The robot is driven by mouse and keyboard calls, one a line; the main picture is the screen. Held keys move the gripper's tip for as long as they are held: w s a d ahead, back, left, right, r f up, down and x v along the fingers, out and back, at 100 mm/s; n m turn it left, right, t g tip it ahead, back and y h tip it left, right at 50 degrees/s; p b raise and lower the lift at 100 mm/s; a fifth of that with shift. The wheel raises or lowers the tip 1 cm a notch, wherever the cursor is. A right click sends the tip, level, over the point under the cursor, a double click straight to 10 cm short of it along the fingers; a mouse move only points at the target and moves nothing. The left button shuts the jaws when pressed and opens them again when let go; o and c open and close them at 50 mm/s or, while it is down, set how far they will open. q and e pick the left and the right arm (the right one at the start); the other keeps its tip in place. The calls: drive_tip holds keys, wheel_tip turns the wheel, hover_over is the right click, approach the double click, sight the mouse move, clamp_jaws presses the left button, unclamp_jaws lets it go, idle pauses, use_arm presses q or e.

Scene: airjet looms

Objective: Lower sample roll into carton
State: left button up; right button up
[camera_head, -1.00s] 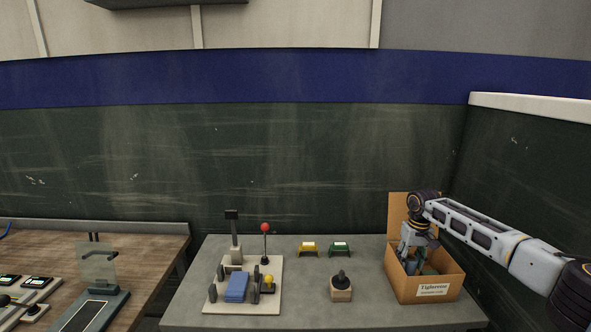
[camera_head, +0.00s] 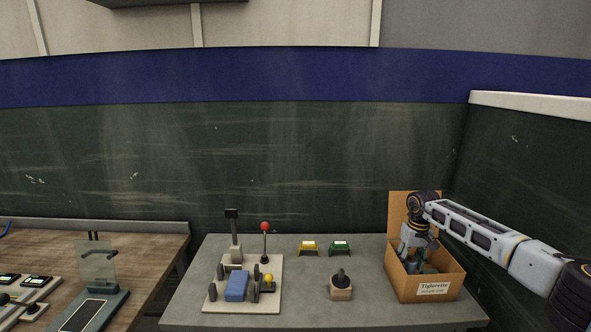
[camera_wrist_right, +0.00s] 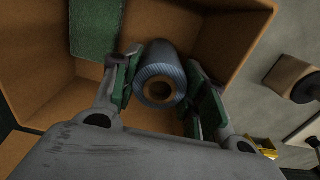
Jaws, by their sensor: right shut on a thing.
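The carton (camera_head: 424,288) is an open brown box with a raised back flap and a printed label, at the right end of the grey table; its inside walls fill much of the right wrist view (camera_wrist_right: 225,28). My right gripper (camera_head: 412,262) reaches down into the carton. In the right wrist view its green-padded fingers (camera_wrist_right: 165,92) are shut on the sample roll (camera_wrist_right: 160,65), a grey-blue ribbed roll with a brown core. The roll is inside the carton walls; whether it touches the floor I cannot tell. My left gripper is not in view.
On the grey table (camera_head: 310,290) stand a fixture with a red-ball lever (camera_head: 265,228), a wooden block with a black knob (camera_head: 341,287), and yellow (camera_head: 308,248) and green (camera_head: 340,248) stands. A dark wall is behind.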

drive_tip(key=shift+f, duration=0.1)
idle(0.3)
drive_tip(key=o, duration=1.1)
drive_tip(key=shift+d, duration=0.1)
drive_tip(key=shift+a, duration=0.25)
drive_tip(key=shift+w+r, duration=0.1)
drive_tip(key=shift+r, duration=0.65)
drive_tip(key=r, duration=1)
drive_tip(key=shift+d+r, duration=0.2)
drive_tip(key=shift+d, duration=0.2)
drive_tip(key=shift+f, duration=0.1)
